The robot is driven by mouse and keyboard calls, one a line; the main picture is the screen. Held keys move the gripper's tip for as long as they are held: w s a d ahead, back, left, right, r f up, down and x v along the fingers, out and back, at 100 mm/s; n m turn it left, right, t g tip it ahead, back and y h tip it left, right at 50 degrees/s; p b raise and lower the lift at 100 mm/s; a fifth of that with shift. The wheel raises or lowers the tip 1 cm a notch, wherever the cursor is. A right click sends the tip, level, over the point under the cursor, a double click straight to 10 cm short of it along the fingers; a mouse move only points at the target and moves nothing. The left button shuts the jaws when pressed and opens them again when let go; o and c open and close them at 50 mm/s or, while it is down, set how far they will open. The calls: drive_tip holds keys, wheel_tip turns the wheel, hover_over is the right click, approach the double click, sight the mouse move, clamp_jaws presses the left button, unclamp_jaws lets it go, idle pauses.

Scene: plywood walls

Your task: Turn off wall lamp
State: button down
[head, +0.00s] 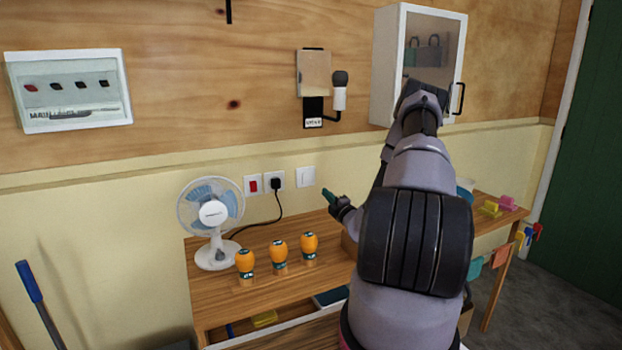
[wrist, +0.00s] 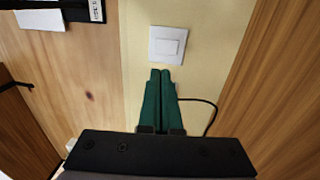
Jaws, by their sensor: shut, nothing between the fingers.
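The wall lamp (head: 339,92) is on the plywood wall, with a dark top, a white lower part and a black bracket. I cannot make out any glow from it. A white wall switch (head: 305,177) is on the yellow wall below it, right of the sockets. The switch also shows in the wrist view (wrist: 167,45), just beyond my fingertips. My gripper (head: 325,193) has green fingers, pressed together and empty, a little right of and below the switch in the head view. In the wrist view the fingers (wrist: 160,72) point at the switch; I cannot tell whether they touch it.
A fan (head: 212,214) and several orange bottles (head: 279,256) stand on the wooden table (head: 215,309). The fan's cord runs to a plugged socket (head: 274,180) left of the switch. A red-switched socket (head: 253,185) is beside it. A white cabinet (head: 388,62) hangs above my arm.

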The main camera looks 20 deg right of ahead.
sight(308, 174)
drive_tip(key=shift+d, duration=0.1)
drive_tip(key=w, duration=0.4)
drive_tip(key=w+r, duration=0.1)
drive_tip(key=w, duration=0.9)
drive_tip(key=shift+a+r, duration=0.3)
drive_tip(key=shift+w+r, duration=0.1)
drive_tip(key=shift+w, duration=0.05)
drive_tip(key=shift+s+d, duration=0.1)
drive_tip(key=shift+s, duration=0.2)
drive_tip(key=s+r, duration=0.1)
drive_tip(key=s, duration=1.2)
drive_tip(key=shift+s+d+r, duration=0.15)
drive_tip(key=shift+s+r, duration=0.05)
drive_tip(key=shift+r, duration=0.1)
